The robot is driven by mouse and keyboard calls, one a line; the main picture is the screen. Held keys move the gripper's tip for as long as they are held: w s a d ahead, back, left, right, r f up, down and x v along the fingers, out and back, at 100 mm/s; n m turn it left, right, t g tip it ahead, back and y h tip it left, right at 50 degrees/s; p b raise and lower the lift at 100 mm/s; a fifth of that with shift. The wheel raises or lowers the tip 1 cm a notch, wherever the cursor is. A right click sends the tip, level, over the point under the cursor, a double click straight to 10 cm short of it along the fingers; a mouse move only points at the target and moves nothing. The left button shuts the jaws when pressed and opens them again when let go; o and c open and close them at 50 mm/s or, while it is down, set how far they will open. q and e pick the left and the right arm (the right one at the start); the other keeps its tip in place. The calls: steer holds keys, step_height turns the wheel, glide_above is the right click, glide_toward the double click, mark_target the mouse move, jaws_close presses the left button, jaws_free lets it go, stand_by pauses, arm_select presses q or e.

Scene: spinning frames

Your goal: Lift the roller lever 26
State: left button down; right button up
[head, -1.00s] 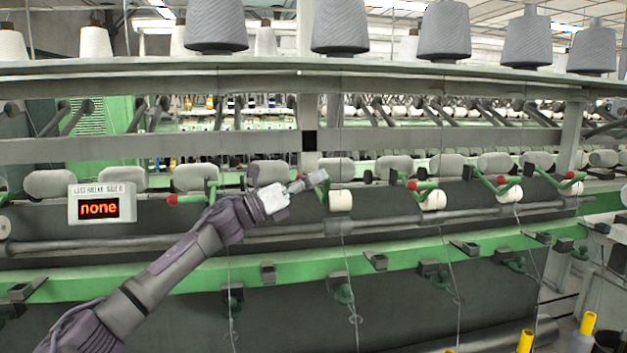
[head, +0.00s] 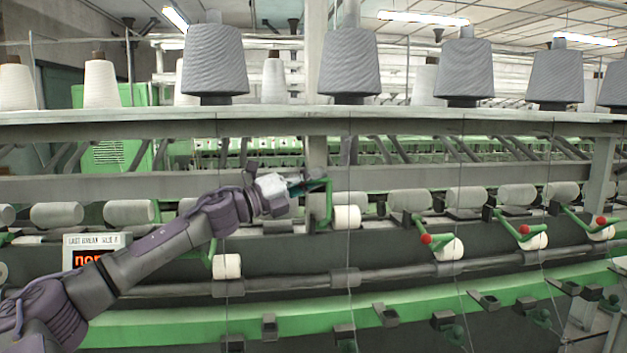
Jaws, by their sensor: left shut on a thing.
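The roller lever (head: 329,205) is a green bar in the middle of the head view. It stands nearly upright beside a white yarn package (head: 347,217). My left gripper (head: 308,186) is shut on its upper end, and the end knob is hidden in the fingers. No number is readable on the lever. My right gripper is not in view.
Similar green levers with red knobs (head: 426,239) slant low along the machine to the right. Another green lever (head: 211,250) is partly behind my left arm. A display box (head: 85,241) is partly covered by my arm. Grey cones (head: 348,65) stand on the shelf above.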

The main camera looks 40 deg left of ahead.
arm_select(q)
steer(key=shift+w+r, duration=0.1)
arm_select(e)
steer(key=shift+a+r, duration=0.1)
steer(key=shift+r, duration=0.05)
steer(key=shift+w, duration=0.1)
arm_select(q)
steer(key=c, duration=1.2)
jaws_free()
steer(key=shift+w, duration=0.1)
steer(key=shift+o, duration=0.2)
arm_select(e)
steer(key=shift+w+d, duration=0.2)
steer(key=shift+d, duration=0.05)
arm_select(q)
steer(key=shift+s, duration=0.25)
